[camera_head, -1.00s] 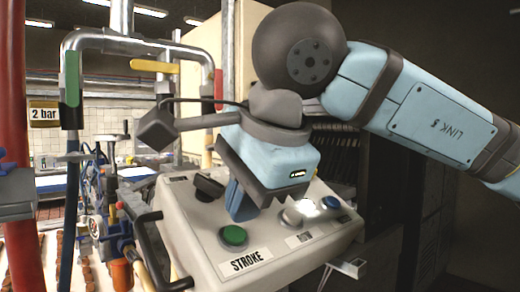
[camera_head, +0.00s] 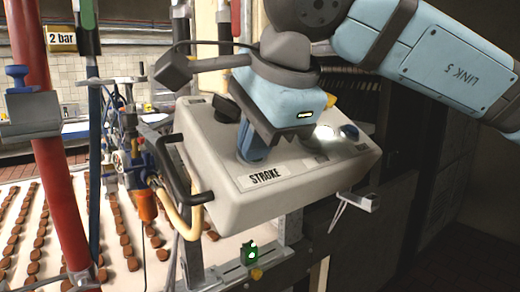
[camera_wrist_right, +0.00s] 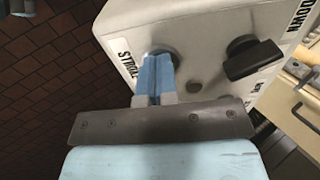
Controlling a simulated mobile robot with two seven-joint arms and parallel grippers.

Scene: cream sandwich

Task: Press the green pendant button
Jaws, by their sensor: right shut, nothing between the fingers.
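The pendant (camera_head: 225,195) is a pale box with a sloped top, and a STROKE label (camera_head: 265,176) lies near its front edge. It also fills the upper part of the right wrist view (camera_wrist_right: 205,25). My right gripper (camera_head: 251,156) is shut and empty, its blue fingers pointing down onto the panel just behind the label. In the right wrist view the fingertips (camera_wrist_right: 158,56) are at a round grey collar beside the STROKE lettering. The green button's cap is hidden behind the fingers. I cannot tell how far it is pressed. My left gripper is not in view.
A black knob (camera_head: 226,108) and a blue button (camera_head: 349,132) are also on the panel. A black handle (camera_head: 180,180) sticks out on the left. A red pipe (camera_head: 55,150) stands further left, before a belt with rows of brown pieces (camera_head: 35,225).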

